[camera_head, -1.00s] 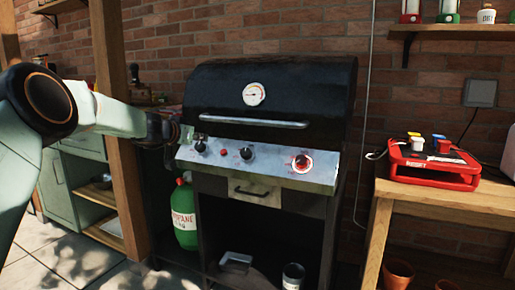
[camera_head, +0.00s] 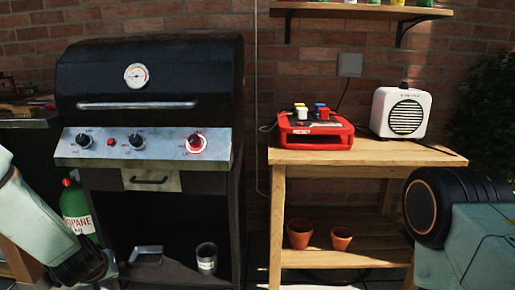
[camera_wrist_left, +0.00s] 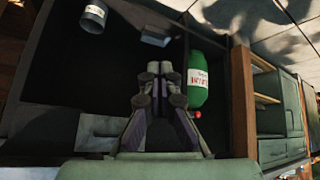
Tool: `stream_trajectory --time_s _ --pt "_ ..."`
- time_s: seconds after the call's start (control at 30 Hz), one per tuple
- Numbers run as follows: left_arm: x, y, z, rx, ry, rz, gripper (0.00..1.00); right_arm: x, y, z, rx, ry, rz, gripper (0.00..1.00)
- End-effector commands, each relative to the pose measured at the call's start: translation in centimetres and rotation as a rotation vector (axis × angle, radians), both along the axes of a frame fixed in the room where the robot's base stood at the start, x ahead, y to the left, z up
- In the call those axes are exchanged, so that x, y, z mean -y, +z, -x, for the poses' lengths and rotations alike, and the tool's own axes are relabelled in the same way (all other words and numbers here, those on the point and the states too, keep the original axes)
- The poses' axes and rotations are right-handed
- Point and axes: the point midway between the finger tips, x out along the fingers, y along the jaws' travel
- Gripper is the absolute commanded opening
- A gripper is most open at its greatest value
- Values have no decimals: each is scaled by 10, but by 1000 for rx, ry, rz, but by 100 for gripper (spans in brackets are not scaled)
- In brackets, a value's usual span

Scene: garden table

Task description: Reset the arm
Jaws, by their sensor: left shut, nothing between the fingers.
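My left arm (camera_head: 32,222) comes in from the left edge in the head view and slopes down to a dark wrist joint. It is in front of the grill's lower left side, beside the green propane bottle (camera_head: 77,212). In the left wrist view my left gripper (camera_wrist_left: 159,72) is shut with its fingers together and nothing between them. The green bottle (camera_wrist_left: 208,75) lies to its right in that view, apart from the fingers. A part of my right arm (camera_head: 465,240) with a black round joint shows at the lower right; its gripper is out of view.
A tray (camera_head: 146,255) and a can (camera_head: 206,258) are underneath. The wooden table (camera_head: 350,152) carries a red device (camera_head: 315,132) and white speaker (camera_head: 400,112); clay pots (camera_head: 299,233) stand below.

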Motion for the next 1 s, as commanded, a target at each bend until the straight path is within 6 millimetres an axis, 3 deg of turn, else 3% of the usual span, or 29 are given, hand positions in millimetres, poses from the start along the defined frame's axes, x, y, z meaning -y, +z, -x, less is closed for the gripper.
stream_trajectory --time_s 0.03,0.1,0.3,0.5,0.6,0.83,1.0 --pt "16 -22 26 -44 -24 -1 0 0 0 0 0 0 0 74" --pt "36 -45 60 -91 -56 1 0 0 0 0 0 0 0 74" --pt "90 -95 168 -247 -176 35 0 0 0 0 0 0 0 74" --pt "128 -119 275 -428 -322 72 0 0 0 0 0 0 0 74" --pt "138 -123 317 -511 -383 81 0 0 0 0 0 0 0 74" --pt "146 -139 394 -687 -457 87 0 0 0 0 0 0 0 74" --pt "146 -113 388 -673 -452 86 0 0 24 0 0 0 0 74"
